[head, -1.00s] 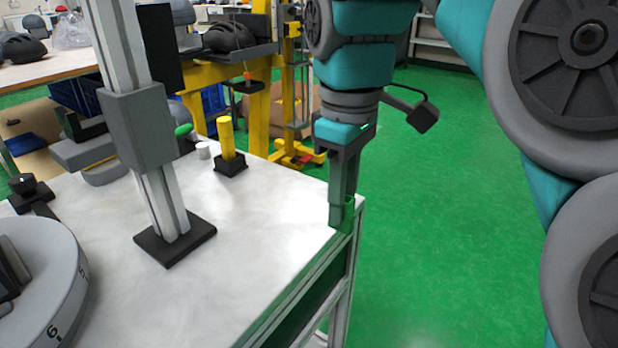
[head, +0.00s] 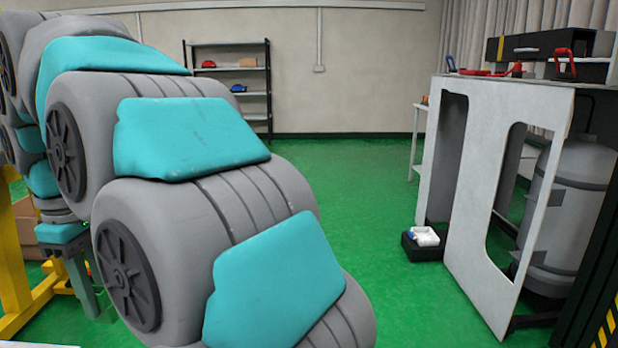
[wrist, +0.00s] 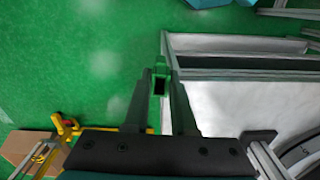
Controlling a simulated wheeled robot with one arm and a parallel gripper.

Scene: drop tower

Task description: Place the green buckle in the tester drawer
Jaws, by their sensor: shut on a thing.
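The green buckle (wrist: 159,84) is held between the two fingertips of my gripper (wrist: 160,92) in the wrist view, near the edge of a white-topped bench. I cannot pick out the tester drawer with certainty in either view.
A white cabinet (head: 468,225) with a grey tank (head: 575,195) stands at the right. A small black bin (head: 425,250) with white and blue items sits on the floor beside it. A shelf rack (head: 268,90) stands at the back wall. Green floor between is clear.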

